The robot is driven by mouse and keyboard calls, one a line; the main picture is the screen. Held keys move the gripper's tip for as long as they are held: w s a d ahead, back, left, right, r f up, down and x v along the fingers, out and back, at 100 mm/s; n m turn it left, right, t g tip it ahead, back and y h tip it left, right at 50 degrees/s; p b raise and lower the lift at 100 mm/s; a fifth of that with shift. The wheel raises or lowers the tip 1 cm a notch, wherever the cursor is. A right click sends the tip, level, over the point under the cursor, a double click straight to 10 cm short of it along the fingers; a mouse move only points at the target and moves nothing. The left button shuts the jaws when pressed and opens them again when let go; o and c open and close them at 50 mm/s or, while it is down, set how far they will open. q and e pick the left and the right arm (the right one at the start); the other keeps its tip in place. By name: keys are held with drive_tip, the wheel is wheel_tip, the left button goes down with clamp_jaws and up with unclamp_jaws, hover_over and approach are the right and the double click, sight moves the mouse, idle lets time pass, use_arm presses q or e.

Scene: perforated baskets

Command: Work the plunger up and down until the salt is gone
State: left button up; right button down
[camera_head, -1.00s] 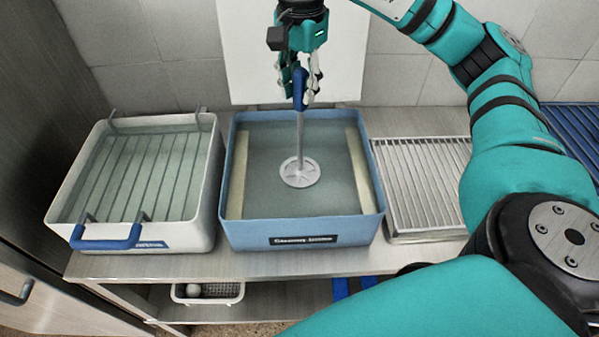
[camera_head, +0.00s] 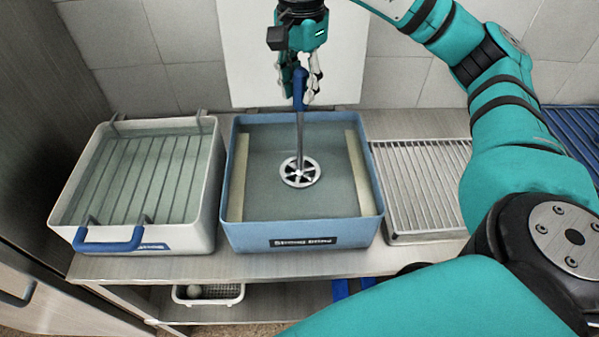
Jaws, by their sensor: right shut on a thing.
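The plunger (camera_head: 300,133) has a blue handle, a thin grey rod and a round spoked disc at its foot. My right gripper (camera_head: 300,98) is shut on the blue handle and holds the plunger upright over the blue tub (camera_head: 303,235). The tub is filled with greyish liquid, and the disc shows near the liquid's surface. I cannot tell whether the disc is just above or just touching it. No salt can be made out in the tub. My left gripper is not in view.
A white tub (camera_head: 205,232) with a wire rack in clear liquid and a blue handle stands at the left. A metal grate (camera_head: 425,185) lies to the right of the blue tub. A small white basket (camera_head: 208,294) sits on the lower shelf. My right arm covers the right side.

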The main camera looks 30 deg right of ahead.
sight(301, 68)
wheel_tip(301, 68, up, 6)
drive_tip(key=p, duration=0.6)
drive_tip(key=shift+r, duration=0.1)
idle(0.3)
